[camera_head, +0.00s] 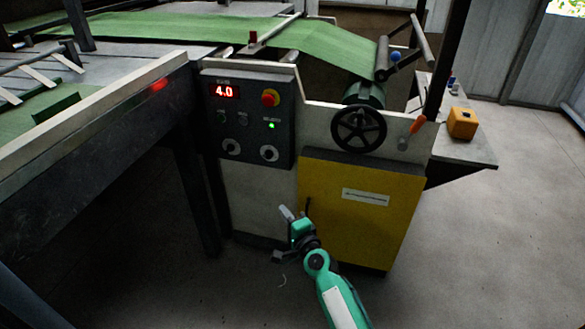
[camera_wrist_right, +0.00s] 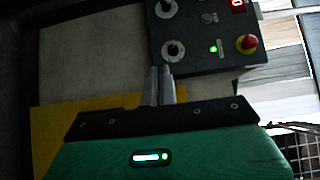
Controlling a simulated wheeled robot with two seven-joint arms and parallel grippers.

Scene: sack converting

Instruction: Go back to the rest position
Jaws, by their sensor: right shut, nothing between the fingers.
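My right gripper (camera_head: 287,213) is in front of the machine, below the control panel and beside the left edge of the yellow door. In the right wrist view its two fingers (camera_wrist_right: 160,86) are together and hold nothing. The control panel (camera_head: 247,119) shows a red 4.0 display, a red knob on a yellow base, a lit green lamp and two dials. The panel also shows in the right wrist view (camera_wrist_right: 205,38), above the fingers and apart from them. My left gripper is not in view.
A yellow door (camera_head: 362,215) and a black handwheel (camera_head: 359,128) are on the machine front. Green sack material (camera_head: 210,27) runs over the table to a roller. An orange-yellow box (camera_head: 462,123) stands on a side shelf (camera_head: 470,150). The floor (camera_head: 500,250) at right is clear.

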